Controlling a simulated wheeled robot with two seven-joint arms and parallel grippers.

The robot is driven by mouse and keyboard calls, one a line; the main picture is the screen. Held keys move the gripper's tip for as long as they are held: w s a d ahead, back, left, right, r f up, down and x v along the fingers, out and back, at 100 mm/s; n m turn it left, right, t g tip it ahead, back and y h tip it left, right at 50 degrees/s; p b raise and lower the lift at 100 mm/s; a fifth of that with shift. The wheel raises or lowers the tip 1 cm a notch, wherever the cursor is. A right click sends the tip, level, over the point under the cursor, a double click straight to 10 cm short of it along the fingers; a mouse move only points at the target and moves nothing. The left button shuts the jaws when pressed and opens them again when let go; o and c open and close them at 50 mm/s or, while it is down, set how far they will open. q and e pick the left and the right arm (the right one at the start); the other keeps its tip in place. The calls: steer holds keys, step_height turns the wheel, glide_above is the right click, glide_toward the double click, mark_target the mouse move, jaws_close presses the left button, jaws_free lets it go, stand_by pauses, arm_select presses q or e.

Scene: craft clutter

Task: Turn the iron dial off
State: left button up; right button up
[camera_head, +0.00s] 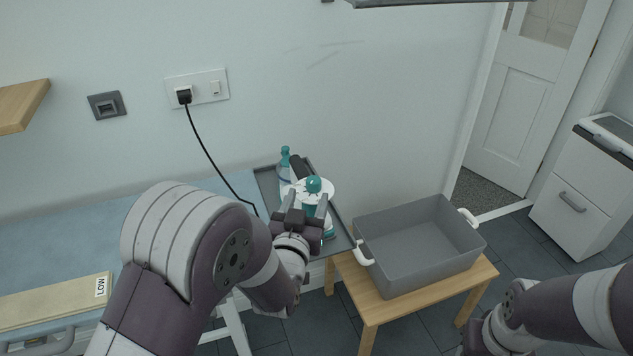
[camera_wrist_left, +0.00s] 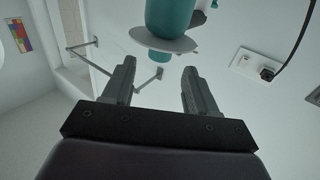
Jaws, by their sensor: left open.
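The iron (camera_head: 325,188) stands at the ironing board's right end, on a dark grey rest. It has a pale, rounded plate and teal parts; a teal knob (camera_head: 313,184) shows on its top, probably the dial. My left gripper (camera_head: 306,201) is open just in front of the iron, and its fingers hide part of it. In the left wrist view the open fingers (camera_wrist_left: 160,68) point at a teal part (camera_wrist_left: 168,18) with a pale disc (camera_wrist_left: 155,41) just beyond the fingertips. Nothing is between the fingers. My right arm is at lower right; its gripper's jaws cannot be made out.
A teal-capped bottle (camera_head: 285,163) stands on the rest (camera_head: 343,240) behind the iron. A black cord runs from the wall socket (camera_head: 197,88) down to the board (camera_head: 60,228). A grey bin (camera_head: 420,250) with white handles sits on a wooden stool (camera_head: 372,308) at right.

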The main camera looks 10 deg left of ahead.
mark_target(312, 187)
arm_select(q)
steer(key=w, duration=0.6)
steer(key=shift+w+a, duration=0.1)
steer(key=shift+w, duration=0.2)
steer(key=c, duration=0.9)
